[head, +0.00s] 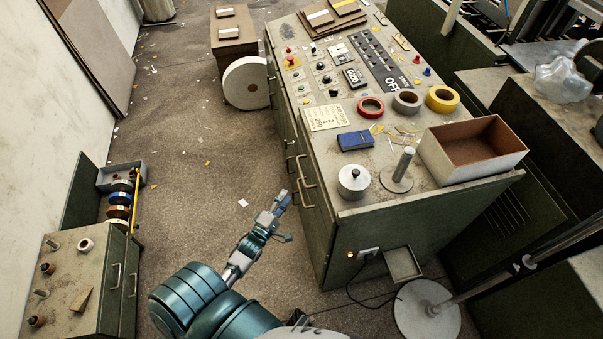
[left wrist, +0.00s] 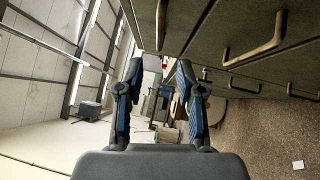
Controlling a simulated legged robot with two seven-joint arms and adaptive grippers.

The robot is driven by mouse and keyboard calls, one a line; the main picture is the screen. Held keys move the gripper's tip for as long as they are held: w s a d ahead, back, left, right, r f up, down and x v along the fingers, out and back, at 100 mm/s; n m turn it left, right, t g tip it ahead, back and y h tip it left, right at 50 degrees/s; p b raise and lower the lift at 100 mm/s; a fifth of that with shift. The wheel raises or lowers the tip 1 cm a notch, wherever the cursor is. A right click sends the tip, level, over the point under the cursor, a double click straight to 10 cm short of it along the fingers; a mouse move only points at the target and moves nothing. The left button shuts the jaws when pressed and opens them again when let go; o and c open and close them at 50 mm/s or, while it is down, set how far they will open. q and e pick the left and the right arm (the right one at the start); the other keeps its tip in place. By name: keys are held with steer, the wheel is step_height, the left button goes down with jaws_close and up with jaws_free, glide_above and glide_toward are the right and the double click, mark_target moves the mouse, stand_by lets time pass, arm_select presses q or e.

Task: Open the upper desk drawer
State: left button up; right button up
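The dark green desk (head: 320,235) stands right of centre in the head view, with metal bar handles on its left side. One handle (head: 306,180) sits high near the front corner; the drawer fronts look shut. My left gripper (head: 283,216) is in the air just left of these handles, with fingers spread and nothing between them. In the left wrist view my left gripper (left wrist: 159,75) is open. A handle (left wrist: 254,42) shows at upper right and another (left wrist: 160,22) at the top, both apart from the fingers. Which handle is the upper drawer's I cannot tell. My right gripper is not in view.
The desk top bears a control panel, tape rolls, a blue box (head: 355,140) and an open bin (head: 475,150). A small cabinet (head: 90,270) stands at lower left. A round base with a pole (head: 428,310) stands at lower right. The floor between cabinet and desk is mostly clear.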

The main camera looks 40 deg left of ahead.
mark_target(301, 172)
arm_select(q)
steer(key=w, duration=0.4)
steer(key=w+r, duration=0.1)
steer(key=w, duration=0.3)
steer(key=w+a, duration=0.1)
steer(key=w, duration=0.3)
steer(key=shift+r, duration=0.25)
jaws_close()
